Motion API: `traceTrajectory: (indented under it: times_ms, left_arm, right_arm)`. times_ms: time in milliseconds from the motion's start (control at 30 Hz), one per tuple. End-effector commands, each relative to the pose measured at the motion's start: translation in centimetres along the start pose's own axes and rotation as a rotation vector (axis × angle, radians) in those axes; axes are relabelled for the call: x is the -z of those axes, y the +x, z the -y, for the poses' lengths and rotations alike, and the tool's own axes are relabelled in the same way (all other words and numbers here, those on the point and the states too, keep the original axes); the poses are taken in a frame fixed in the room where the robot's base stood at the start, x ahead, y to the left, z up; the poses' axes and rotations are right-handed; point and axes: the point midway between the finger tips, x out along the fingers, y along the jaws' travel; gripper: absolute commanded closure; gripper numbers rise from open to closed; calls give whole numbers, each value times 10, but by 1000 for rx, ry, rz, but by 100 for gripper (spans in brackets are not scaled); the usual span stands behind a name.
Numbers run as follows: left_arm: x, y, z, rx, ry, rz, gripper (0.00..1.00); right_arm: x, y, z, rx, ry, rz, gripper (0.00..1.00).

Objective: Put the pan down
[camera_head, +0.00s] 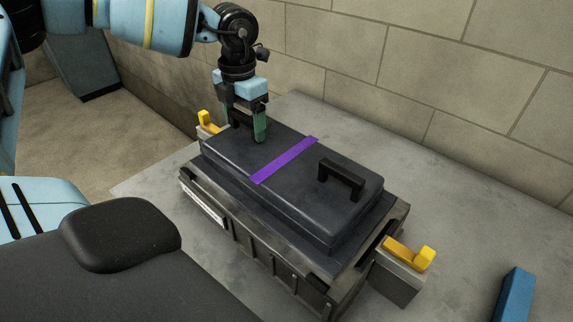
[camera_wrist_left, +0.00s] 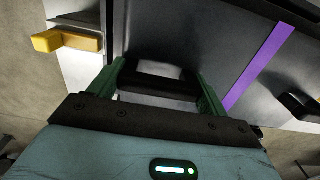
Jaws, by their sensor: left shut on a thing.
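The pan (camera_head: 290,195) is a black, long, flat-topped piece with a purple stripe (camera_head: 284,160) across its middle and a raised handle near each end. It lies level on, or very close above, a dark ribbed base (camera_head: 255,250); I cannot tell if they fully touch. My left gripper (camera_head: 245,126) points down at the pan's far left end, shut on the near-wall handle there. In the left wrist view the green fingers are at both ends of this handle (camera_wrist_left: 160,84). The other handle (camera_head: 341,180) is free. My right gripper is not in view.
Yellow-topped clamps stand at the base's far left end (camera_head: 208,122) and right end (camera_head: 410,254). A blue block (camera_head: 514,295) is at the lower right. A block wall (camera_head: 400,60) runs behind.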

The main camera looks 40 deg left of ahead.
Motion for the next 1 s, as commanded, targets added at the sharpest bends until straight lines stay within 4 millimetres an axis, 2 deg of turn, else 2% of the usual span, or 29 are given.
traceTrajectory:
  times_ms: [367, 800, 1000]
  left_arm:
    - [-2, -11, 1, 4, -1, 10, 94]
    - [-2, -75, 1, 3, -1, 12, 94]
    - [-2, -96, 1, 3, -1, 10, 94]
  right_arm:
    - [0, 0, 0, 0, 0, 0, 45]
    - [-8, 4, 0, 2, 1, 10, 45]
    - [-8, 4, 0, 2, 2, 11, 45]
